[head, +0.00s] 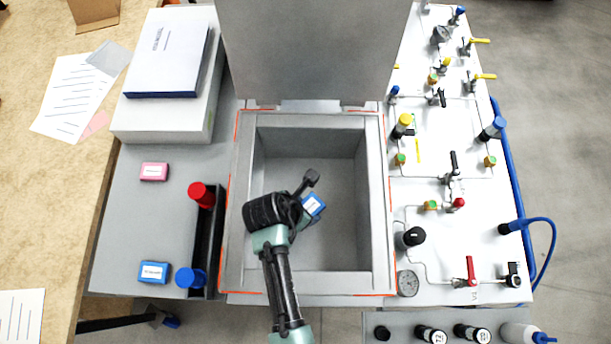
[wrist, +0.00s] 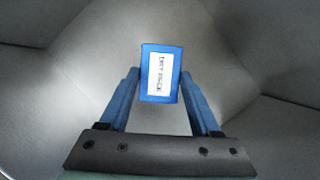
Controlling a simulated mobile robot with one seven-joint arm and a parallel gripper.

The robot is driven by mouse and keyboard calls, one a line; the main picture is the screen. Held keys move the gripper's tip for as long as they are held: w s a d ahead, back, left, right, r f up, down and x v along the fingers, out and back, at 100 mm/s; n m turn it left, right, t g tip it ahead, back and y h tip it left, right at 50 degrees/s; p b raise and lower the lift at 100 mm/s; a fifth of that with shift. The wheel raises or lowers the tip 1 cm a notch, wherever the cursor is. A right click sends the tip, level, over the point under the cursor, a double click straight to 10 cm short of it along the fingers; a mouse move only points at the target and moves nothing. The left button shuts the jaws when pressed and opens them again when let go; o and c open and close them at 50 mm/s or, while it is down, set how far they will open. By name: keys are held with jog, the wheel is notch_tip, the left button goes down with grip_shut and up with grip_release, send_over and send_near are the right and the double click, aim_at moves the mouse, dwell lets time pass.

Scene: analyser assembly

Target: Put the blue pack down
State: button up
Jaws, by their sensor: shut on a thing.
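The blue pack (head: 313,206) has a white label on its face. My gripper (head: 309,200) is shut on it, inside the open grey chamber (head: 377,262). In the wrist view the blue pack (wrist: 160,74) sits between the two blue fingers of my gripper (wrist: 160,85), its label facing the camera. The grey chamber walls and floor (wrist: 100,85) lie beyond it. I cannot tell whether the pack touches the chamber floor. My wrist hides part of the chamber's left and middle in the head view.
The chamber's raised lid (head: 308,50) stands at the back. A pink pack (head: 154,172) and another blue pack (head: 154,272) lie on the grey surface at left. Red-capped (head: 201,195) and blue-capped (head: 190,278) items stand in a black rack. A valve panel (head: 480,215) is at right.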

jog(key=shift+f, duration=1.6)
jog(key=shift+f, duration=0.1)
jog(key=o, duration=1.4)
jog(key=shift+c, duration=0.2)
